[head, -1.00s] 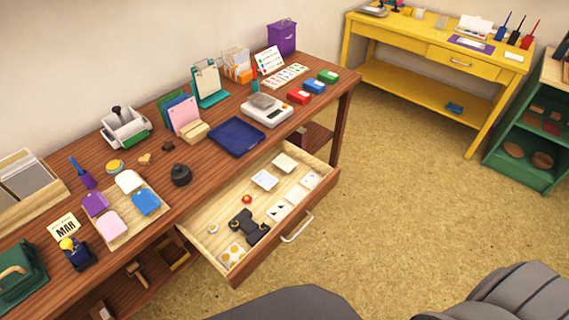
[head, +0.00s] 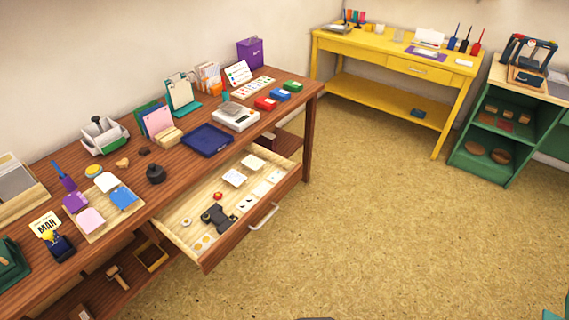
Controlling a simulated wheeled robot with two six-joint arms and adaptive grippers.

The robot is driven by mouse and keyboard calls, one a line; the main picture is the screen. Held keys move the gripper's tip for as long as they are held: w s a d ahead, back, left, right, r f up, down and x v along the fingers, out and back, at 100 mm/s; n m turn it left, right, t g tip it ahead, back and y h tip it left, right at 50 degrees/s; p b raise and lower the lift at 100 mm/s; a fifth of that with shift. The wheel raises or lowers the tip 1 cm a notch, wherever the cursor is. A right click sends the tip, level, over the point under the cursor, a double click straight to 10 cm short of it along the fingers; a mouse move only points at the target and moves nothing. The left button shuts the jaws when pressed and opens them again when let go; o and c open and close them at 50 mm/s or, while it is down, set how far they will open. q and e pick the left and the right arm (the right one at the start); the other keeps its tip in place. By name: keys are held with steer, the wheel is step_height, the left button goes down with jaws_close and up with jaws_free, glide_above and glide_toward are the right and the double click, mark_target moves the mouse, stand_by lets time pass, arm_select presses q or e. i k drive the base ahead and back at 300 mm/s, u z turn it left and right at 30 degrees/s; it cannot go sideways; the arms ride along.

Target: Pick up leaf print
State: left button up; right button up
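An open drawer (head: 213,262) of the brown table holds several small flat cards. White cards with small dark marks lie along its front side, one of them a marked card (head: 261,188). Plainer white cards, including a white card (head: 235,177), lie behind them, and a card with yellow round marks (head: 203,242) lies at the near left end. The marks are too small to tell which card, if any, is the leaf print.
The brown table (head: 190,167) carries a blue tray (head: 208,140), a scale (head: 234,117), red, blue and green inkpads (head: 279,95) and a board of coloured pads. A yellow desk (head: 385,52) and green shelf (head: 497,176) stand behind. The floor right of the drawer is clear.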

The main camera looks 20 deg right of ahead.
mark_target(251, 162)
steer(key=z, duration=1.5)
steer(key=i, duration=3.25)
steer(key=u, duration=3.45)
